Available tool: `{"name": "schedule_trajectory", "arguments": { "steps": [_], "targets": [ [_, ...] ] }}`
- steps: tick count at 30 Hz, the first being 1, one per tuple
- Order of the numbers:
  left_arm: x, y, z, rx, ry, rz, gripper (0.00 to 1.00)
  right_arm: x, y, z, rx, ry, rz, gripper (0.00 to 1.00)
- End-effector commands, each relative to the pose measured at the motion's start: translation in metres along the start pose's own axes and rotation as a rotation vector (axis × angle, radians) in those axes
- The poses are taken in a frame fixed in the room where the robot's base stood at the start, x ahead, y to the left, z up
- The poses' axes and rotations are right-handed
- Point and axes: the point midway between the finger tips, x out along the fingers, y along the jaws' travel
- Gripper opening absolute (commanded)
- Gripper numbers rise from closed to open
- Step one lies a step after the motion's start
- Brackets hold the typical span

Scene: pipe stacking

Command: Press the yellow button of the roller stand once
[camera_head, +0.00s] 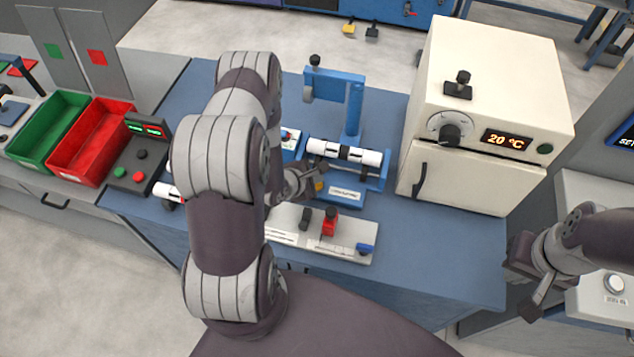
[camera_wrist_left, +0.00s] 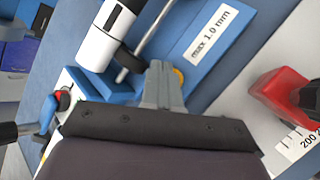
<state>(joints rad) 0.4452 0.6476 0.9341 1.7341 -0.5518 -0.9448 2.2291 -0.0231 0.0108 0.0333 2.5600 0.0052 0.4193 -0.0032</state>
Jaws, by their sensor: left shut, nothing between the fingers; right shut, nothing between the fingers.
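The blue roller stand (camera_head: 376,180) is on the blue bench, with a white and black pipe (camera_head: 343,152) lying across its top. Its yellow button (camera_head: 319,186) is on the left of its front face. My left gripper (camera_head: 318,172) is shut and empty, right beside the button. In the left wrist view the fingertips (camera_wrist_left: 160,72) partly cover the yellow button (camera_wrist_left: 179,76), with the "max 1.0 mm" label (camera_wrist_left: 207,38) to their right. I cannot tell whether they touch the button. My right gripper (camera_head: 524,290) is shut and empty at the right, away from the stand.
A measuring board with a red slider (camera_head: 329,222) lies in front of the stand. A white oven (camera_head: 490,110) reading 20 °C stands to its right. A blue post with an arm (camera_head: 354,105) rises behind. Green (camera_head: 42,135) and red (camera_head: 95,145) bins are at the left.

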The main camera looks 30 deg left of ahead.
Motion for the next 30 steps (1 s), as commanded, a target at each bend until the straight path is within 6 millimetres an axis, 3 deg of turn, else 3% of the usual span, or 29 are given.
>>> {"name": "schedule_trajectory", "arguments": {
  "steps": [30],
  "targets": [
    [0.0059,-0.0044,-0.0044,0.0,0.0,0.0,0.0,0.0047,0.0,0.0006,0.0,0.0,0.0,0.0]
  ]
}}
